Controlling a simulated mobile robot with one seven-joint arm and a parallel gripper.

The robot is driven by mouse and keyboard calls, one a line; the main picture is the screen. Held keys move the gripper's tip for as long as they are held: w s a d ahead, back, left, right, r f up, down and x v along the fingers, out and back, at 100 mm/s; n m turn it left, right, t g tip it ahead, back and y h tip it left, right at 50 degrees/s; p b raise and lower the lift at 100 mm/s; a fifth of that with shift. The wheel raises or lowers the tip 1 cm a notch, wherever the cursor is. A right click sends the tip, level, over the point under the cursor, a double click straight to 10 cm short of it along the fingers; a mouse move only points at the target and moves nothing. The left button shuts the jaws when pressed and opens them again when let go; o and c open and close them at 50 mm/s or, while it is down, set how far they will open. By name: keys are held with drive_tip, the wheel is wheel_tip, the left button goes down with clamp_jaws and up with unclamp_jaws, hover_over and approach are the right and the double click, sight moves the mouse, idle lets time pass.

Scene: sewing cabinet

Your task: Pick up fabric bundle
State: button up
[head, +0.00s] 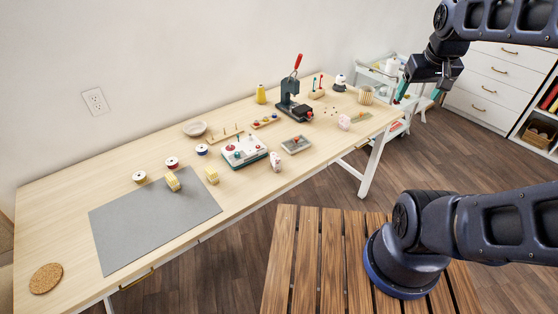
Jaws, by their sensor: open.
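Several small soft-looking pieces could be the fabric bundle; they are too small to tell which. A yellow block-like piece (172,181) sits on the grey mat, and a second yellow piece (212,175) stands just off the mat's right edge. A pink patterned piece (276,160) stands near the table's front edge, and another pink piece (344,122) lies farther right. My gripper (419,94) is at the upper right, beyond the table's right end, with its teal-tipped fingers apart and empty. It is well away from all these pieces.
The long wooden table (75,190) carries a grey mat (130,235), a cork disc (46,278), several spools, a white device (244,151) and a dark press (291,105). A white cart (375,72) stands behind my gripper. The table's left part is mostly clear.

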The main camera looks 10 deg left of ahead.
drive_tip(key=w+a+f+n+g, duration=0.1)
drive_tip(key=w+a+f+n, duration=0.4)
drive_tip(key=w+a, duration=0.4)
drive_tip(key=n+h, duration=0.4)
drive_tip(key=n, duration=1.4)
hover_over(273, 156)
drive_tip(key=s+a, duration=0.1)
drive_tip(key=a, duration=0.1)
wheel_tip(273, 156, down, 28)
drive_tip(key=shift+g, duration=0.3)
drive_tip(key=x, duration=0.4)
drive_tip(key=shift+s+f, duration=0.2)
drive_tip(key=shift+f, duration=0.15)
drive_tip(key=shift+x, duration=2.95)
drive_tip(key=c, duration=1)
